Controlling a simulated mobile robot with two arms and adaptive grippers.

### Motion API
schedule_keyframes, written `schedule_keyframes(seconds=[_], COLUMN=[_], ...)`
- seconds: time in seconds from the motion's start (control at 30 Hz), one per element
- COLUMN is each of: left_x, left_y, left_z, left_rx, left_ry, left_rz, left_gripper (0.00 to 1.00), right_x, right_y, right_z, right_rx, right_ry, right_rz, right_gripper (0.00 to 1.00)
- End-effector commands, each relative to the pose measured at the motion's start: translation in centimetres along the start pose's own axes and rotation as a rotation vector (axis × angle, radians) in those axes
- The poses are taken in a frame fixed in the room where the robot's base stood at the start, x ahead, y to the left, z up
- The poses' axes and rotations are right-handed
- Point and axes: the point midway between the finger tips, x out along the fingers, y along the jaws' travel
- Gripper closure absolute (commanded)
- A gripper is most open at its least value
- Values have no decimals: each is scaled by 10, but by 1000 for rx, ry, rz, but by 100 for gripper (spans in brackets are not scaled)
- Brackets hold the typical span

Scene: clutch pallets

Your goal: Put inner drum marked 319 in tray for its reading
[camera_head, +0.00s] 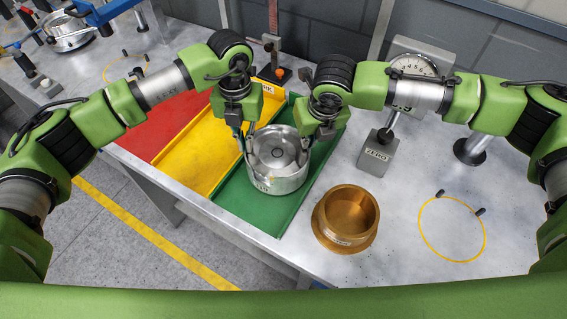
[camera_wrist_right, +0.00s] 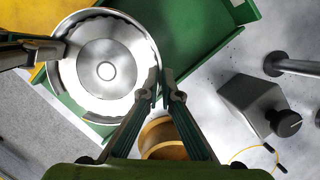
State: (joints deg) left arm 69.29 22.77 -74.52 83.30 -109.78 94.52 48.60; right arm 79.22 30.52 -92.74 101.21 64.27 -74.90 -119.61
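The silver inner drum (camera_head: 278,178) is at the green tray (camera_head: 232,195), upright, with a label on its front too small to read. The drum fills the upper left of the right wrist view (camera_wrist_right: 105,85). My left gripper (camera_head: 247,152) is at the drum's left rim, its fingers apparently closed on the wall. My right gripper (camera_head: 305,152) is at the right rim. In the right wrist view its fingertips (camera_wrist_right: 162,88) nearly meet at the rim. Whether the drum rests on the tray floor is hidden. The yellow tray (camera_head: 190,165) and red tray (camera_head: 150,130) are empty.
A brass cup-like part (camera_head: 333,238) stands right of the green tray. A ZERO block (camera_head: 377,153) and a dial gauge (camera_head: 413,66) stand behind it. A yellow ring mark (camera_head: 421,240) with two pegs is empty at right. Another silver drum (camera_head: 70,42) is at far left.

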Motion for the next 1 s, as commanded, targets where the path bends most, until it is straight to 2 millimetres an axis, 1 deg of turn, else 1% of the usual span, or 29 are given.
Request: schedule_keyframes(seconds=[0.17, 0.2, 0.23, 0.27, 0.53, 0.63, 0.77, 0.87, 1.0], left_x=[7, 8, 8, 8, 8, 4, -11, -31, -62], left_y=[0, 1, 1, 1, 0, 0, 0, 0, 0], left_z=[2, 0, 0, 0, 0, 0, 1, 1, 0], left_rx=[1, 1, 1, 1, 0, 0, 0, 1, 1], left_ry=[-5, 0, 0, 0, 0, -1, -4, -5, -5], left_rz=[0, 3, 3, 2, 1, 0, -1, 0, 0], left_gripper=[100, 88, 81, 79, 79, 79, 79, 79, 79], right_x=[7, 8, 8, 8, 7, 7, 7, 7, 7], right_y=[0, -1, -1, -1, 0, 0, 0, 0, 0], right_z=[0, -3, -3, -3, -2, -2, -2, -2, -2], right_rx=[-2, -2, -2, -2, -1, -1, -1, 0, 0], right_ry=[-7, 2, 2, 2, 1, 0, 0, 0, 0], right_rz=[-1, -3, -3, -3, -1, -1, 0, 0, 0], right_gripper=[100, 88, 80, 79, 79, 79, 79, 79, 79])
